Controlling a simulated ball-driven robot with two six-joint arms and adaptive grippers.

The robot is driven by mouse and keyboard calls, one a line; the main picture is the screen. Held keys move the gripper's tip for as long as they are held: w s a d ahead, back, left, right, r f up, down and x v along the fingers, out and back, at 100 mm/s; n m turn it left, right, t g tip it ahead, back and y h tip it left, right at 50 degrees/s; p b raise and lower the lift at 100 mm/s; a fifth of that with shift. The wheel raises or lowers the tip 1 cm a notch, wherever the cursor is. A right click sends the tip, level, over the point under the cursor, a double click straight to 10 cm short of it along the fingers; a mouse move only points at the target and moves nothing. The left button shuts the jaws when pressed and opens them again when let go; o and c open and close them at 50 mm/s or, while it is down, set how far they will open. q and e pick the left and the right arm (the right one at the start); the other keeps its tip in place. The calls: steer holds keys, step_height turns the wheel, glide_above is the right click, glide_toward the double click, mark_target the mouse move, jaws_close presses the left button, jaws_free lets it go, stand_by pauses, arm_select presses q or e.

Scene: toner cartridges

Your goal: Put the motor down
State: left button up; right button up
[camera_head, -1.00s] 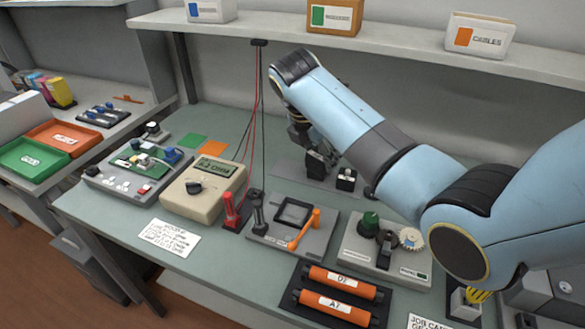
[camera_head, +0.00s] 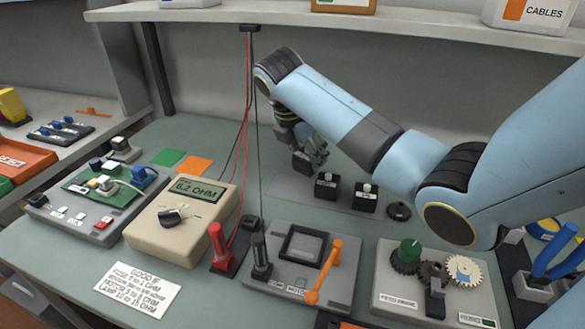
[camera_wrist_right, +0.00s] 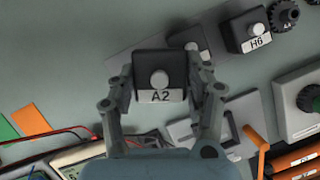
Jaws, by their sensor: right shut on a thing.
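My right gripper (camera_head: 312,152) is shut on a black motor (camera_head: 303,163), a block with a grey round cap. One is labelled H6 (camera_wrist_right: 245,33) in the wrist view. My left gripper is not in view.
A beige meter (camera_head: 182,222) reading 6.2 OHM and a fixture with an orange lever (camera_head: 322,272) stand in front. A gear board (camera_head: 432,280) is at right. A black gear (camera_head: 399,211) lies near the motors. Thin cables hang from the shelf (camera_head: 230,12).

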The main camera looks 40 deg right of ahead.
steer(key=w, duration=0.1)
steer(key=w+a+f, duration=0.1)
steer(key=w+f, duration=0.1)
steer(key=shift+w+a+f, duration=0.2)
steer(key=shift+w+a, duration=0.1)
steer(key=shift+w+f, duration=0.15)
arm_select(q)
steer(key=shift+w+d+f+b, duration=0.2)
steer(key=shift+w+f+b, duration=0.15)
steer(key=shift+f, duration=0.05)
arm_select(e)
steer(key=shift+a+f, duration=0.1)
steer(key=shift+f, duration=1.85)
steer(key=shift+f, duration=0.1)
steer(key=o, duration=1.3)
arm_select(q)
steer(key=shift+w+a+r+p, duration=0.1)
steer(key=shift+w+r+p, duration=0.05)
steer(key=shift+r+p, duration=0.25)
arm_select(e)
steer(key=v, duration=1.2)
